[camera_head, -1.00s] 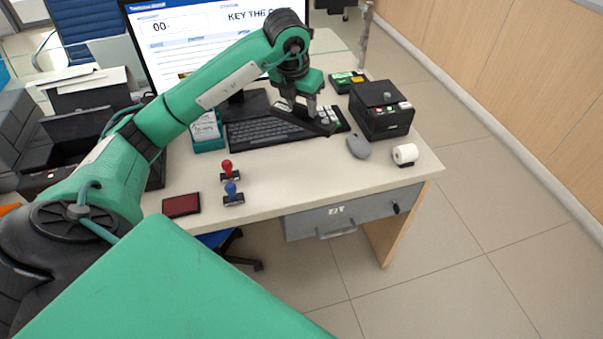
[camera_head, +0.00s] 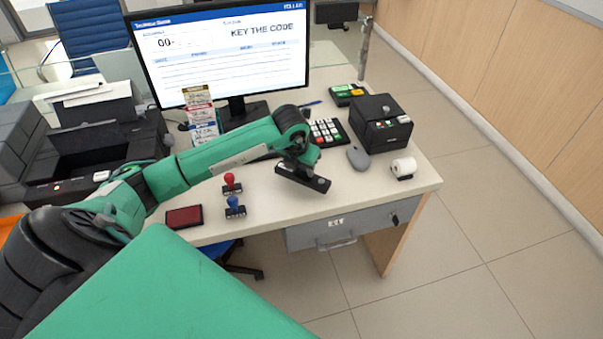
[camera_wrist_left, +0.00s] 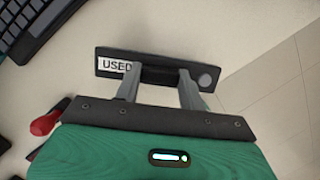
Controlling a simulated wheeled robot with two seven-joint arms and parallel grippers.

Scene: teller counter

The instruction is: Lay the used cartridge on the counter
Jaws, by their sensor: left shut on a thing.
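The used cartridge (camera_head: 312,183) is a dark, flat bar. In the left wrist view it carries a white label reading "USED" and a round grey spot at its right end (camera_wrist_left: 207,81). My left gripper (camera_head: 300,168) is shut on the cartridge, with both fingers against it in the left wrist view (camera_wrist_left: 160,82). The cartridge is over the front part of the pale counter (camera_head: 270,218), right of the stamps and in front of the keypad. I cannot tell whether it touches the counter. My right gripper is not in view.
A red-handled stamp (camera_head: 230,182) and a blue-handled stamp (camera_head: 235,205) stand left of the cartridge, with a red ink pad (camera_head: 184,217). A mouse (camera_head: 358,158), paper roll (camera_head: 404,167) and black printer (camera_head: 381,125) are to the right. The counter's front edge is close.

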